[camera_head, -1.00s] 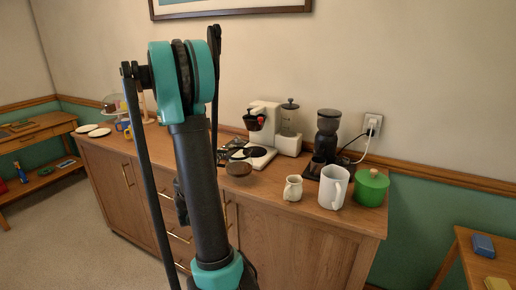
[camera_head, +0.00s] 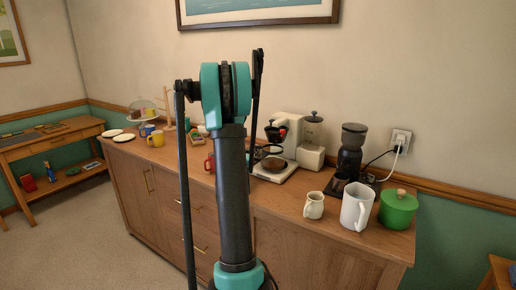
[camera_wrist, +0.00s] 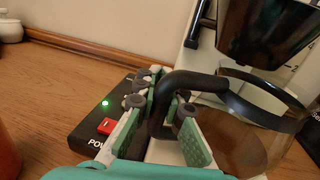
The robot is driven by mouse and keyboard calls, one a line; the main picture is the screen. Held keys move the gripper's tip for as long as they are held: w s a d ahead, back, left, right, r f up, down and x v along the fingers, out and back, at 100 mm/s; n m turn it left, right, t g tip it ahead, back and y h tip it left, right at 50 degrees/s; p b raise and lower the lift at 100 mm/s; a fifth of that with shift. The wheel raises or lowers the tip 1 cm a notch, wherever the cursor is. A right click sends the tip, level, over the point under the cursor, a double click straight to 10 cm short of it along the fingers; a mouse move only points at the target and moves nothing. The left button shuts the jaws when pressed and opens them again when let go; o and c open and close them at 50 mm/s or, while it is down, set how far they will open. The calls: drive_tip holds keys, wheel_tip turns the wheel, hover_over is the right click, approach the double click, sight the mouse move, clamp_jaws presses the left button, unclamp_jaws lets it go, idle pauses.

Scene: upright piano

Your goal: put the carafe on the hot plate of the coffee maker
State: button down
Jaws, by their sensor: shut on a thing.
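The carafe (camera_wrist: 235,140) has a clear body with brown liquid, a dark rim band and a black handle (camera_wrist: 195,82). My gripper (camera_wrist: 163,112) is shut on that handle, with a pad on each side of it. In the head view the carafe (camera_head: 272,163) is over the white hot plate base (camera_head: 279,176) of the coffee maker (camera_head: 293,128). The dark filter basket (camera_wrist: 265,28) is above the carafe. I cannot tell whether the carafe touches the plate; its underside is hidden. My arm hides the gripper in the head view.
A black panel (camera_wrist: 88,130) with a red switch and lit green light lies left of the gripper. A grinder (camera_head: 350,150), small jug (camera_head: 314,206), white pitcher (camera_head: 357,207) and green pot (camera_head: 398,210) stand to the right. A red mug (camera_head: 209,164) is left of my arm.

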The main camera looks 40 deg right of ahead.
drive_tip(key=shift+x, duration=2.35)
drive_tip(key=shift+f, duration=0.3)
drive_tip(key=shift+f, duration=0.1)
drive_tip(key=c, duration=1.6)
unclamp_jaws()
